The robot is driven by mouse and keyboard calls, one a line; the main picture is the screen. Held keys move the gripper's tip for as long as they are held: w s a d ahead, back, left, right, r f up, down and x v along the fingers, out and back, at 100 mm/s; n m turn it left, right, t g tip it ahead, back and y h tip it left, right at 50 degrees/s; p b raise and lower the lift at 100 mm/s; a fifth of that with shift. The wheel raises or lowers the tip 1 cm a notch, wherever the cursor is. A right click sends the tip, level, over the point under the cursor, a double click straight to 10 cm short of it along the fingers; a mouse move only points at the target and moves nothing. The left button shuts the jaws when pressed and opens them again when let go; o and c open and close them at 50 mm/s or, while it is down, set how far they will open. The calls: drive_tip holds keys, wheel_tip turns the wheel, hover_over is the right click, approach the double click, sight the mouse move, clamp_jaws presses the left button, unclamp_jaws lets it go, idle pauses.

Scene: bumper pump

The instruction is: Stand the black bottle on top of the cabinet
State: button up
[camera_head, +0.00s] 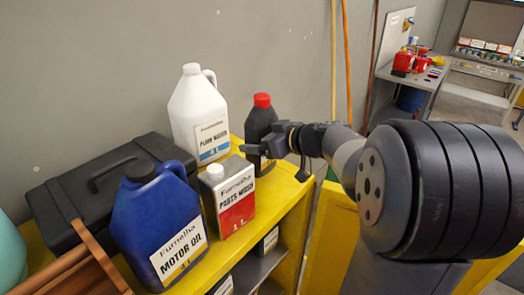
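The black bottle (259,122) with a red cap is upright at the right end of the yellow cabinet (291,203), behind the parts wash can. My gripper (262,150) is at the bottle's right side, with its dark fingers at the bottle's lower body. One finger shows in front of the bottle; the far finger is hidden. I cannot tell whether the fingers press on the bottle or stand open around it. The bottle's base is hidden behind the can and the gripper, so I cannot tell whether it touches the cabinet top.
A white jug (199,112), a red and grey parts wash can (231,200), a blue motor oil jug (156,225), a black case (92,184) and a wooden crate (78,268) crowd the cabinet top. A grey wall (110,60) stands behind. A workbench (415,75) is far right.

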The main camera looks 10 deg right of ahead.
drive_tip(key=shift+f, duration=1.5)
drive_tip(key=shift+f, duration=0.15)
drive_tip(key=o, duration=1.6)
drive_tip(key=shift+f, duration=0.1)
drive_tip(key=shift+s+d+r, duration=0.2)
drive_tip(key=shift+r, duration=0.1)
drive_tip(key=v, duration=1.1)
drive_tip(key=shift+s+b, duration=0.25)
drive_tip(key=shift+b, duration=0.15)
drive_tip(key=shift+r, duration=0.1)
